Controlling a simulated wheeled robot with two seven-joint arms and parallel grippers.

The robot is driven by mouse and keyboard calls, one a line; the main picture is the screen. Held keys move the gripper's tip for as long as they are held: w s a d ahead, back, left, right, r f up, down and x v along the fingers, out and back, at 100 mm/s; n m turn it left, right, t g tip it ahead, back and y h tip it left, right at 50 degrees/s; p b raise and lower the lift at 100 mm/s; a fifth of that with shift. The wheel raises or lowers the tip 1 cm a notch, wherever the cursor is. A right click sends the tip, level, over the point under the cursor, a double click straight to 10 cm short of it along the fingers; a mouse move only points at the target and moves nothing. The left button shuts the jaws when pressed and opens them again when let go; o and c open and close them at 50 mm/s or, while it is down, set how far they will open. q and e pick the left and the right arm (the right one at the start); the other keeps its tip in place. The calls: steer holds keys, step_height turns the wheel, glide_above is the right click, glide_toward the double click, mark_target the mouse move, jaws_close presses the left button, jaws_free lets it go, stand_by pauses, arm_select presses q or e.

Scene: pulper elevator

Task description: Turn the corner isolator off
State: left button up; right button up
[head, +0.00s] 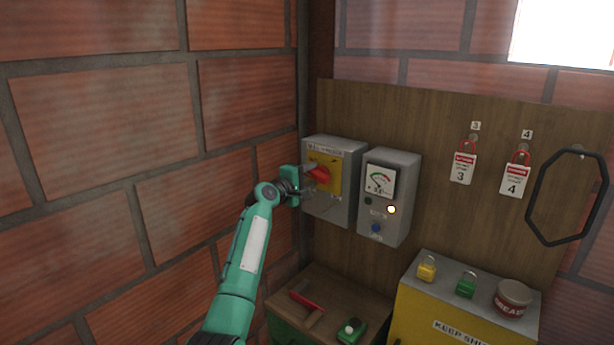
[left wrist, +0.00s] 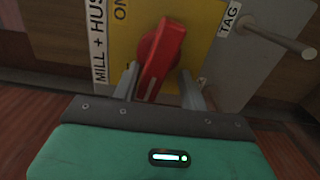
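The corner isolator (head: 339,158) is a grey box with a yellow plate and a red rotary handle (head: 319,174), mounted on the wooden board near the wall corner. In the left wrist view the red handle (left wrist: 160,58) stands slightly tilted, with "ON" printed to its upper left. My left gripper (head: 309,179) is at the isolator's front. In the left wrist view its two fingers (left wrist: 160,80) are apart, one on each side of the handle's lower end. A gap shows on the right side; contact on the left is unclear. My right gripper is not in view.
A grey meter box (head: 389,197) with a lit lamp stands right of the isolator. Tags 3 (head: 464,168) and 4 (head: 515,180) hang on the board. Below are a yellow cabinet (head: 415,315) with padlocks and a tin, and a wooden surface (head: 345,290). A brick wall (head: 110,130) is close at left.

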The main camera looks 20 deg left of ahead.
arm_select(q)
steer(key=shift+s+d+r, duration=0.1)
steer(key=shift+d, duration=0.3)
steer(key=shift+s+a, duration=0.3)
steer(key=shift+a, duration=0.05)
steer(key=b+v, duration=0.5)
steer(key=v, duration=0.8)
steer(key=shift+r, duration=0.15)
steer(key=shift+d, duration=0.1)
